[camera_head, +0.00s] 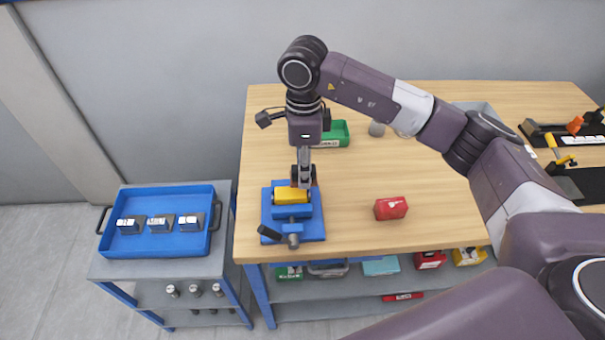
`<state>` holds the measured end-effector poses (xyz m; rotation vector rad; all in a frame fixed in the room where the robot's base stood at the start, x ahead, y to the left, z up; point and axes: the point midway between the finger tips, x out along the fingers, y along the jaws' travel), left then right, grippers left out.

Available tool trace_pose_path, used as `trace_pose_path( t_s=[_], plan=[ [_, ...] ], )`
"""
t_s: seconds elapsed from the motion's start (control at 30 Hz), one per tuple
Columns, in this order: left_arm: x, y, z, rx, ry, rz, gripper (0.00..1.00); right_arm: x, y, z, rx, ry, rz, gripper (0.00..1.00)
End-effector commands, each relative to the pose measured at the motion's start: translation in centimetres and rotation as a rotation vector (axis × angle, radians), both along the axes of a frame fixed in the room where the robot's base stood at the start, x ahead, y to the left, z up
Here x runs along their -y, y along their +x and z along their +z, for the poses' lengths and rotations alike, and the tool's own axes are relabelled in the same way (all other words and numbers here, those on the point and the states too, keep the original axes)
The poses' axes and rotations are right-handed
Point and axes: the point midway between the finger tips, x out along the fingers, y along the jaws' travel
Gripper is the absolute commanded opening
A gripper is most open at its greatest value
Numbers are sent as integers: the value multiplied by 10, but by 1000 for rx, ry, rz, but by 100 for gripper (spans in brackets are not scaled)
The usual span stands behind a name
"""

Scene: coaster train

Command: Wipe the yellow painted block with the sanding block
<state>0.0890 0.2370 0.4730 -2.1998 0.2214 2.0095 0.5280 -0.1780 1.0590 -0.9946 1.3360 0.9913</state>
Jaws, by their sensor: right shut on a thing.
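The yellow painted block (288,197) sits in a blue vise (313,226) near the left front of the wooden table. My right gripper (303,182) points down at the back right edge of the yellow block. It is shut on a small reddish-brown piece, likely the sanding block (294,174), mostly hidden by the fingers. I cannot tell whether this piece touches the yellow block. My left gripper is out of view.
A red box (391,208) lies right of the vise. A blue tray (208,238) with dark blocks is on a cart at left. Clamps (568,160) occupy the right side.

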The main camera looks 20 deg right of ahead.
Motion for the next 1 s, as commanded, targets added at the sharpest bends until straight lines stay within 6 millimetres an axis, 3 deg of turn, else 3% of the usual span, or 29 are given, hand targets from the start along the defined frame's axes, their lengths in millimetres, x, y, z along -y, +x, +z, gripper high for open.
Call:
trace_pose_path(
  t_s=[0.4, 1.0],
  plan=[
    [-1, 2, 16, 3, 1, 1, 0, 6, 1, 35, 1, 0, -6, 10],
    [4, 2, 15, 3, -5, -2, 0, 7, 2, 35, 1, 0, -6, 10]
  ],
)
